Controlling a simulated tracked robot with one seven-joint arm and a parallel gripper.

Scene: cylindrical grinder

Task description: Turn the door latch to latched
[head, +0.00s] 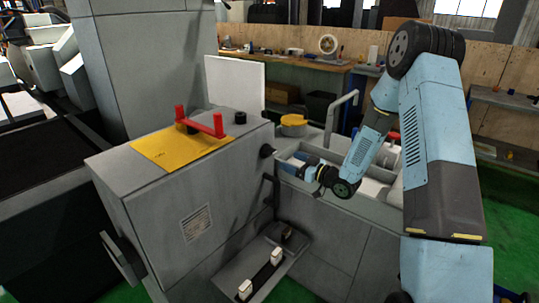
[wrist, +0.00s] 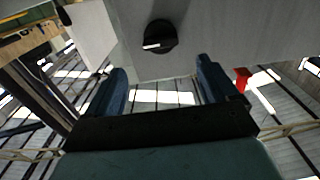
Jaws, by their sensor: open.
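A round black knob (wrist: 160,37) with a white pointer mark sits on a grey panel, ahead of my gripper in the wrist view. The mark points toward the left of that picture. It looks like the door latch, and seems to be the small dark knob (head: 266,151) on the right face of the grey cabinet (head: 160,195) in the head view. My gripper (wrist: 161,68) is open and empty. Its two blue fingers stand apart, with the knob beyond their tips and not touched. In the head view my gripper (head: 293,164) is right of the knob.
A red handle (head: 201,122) on a yellow plate and another black knob (head: 240,117) are on the cabinet top. A low box with white switches (head: 277,256) stands below the knob. A workbench (head: 300,62) is behind.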

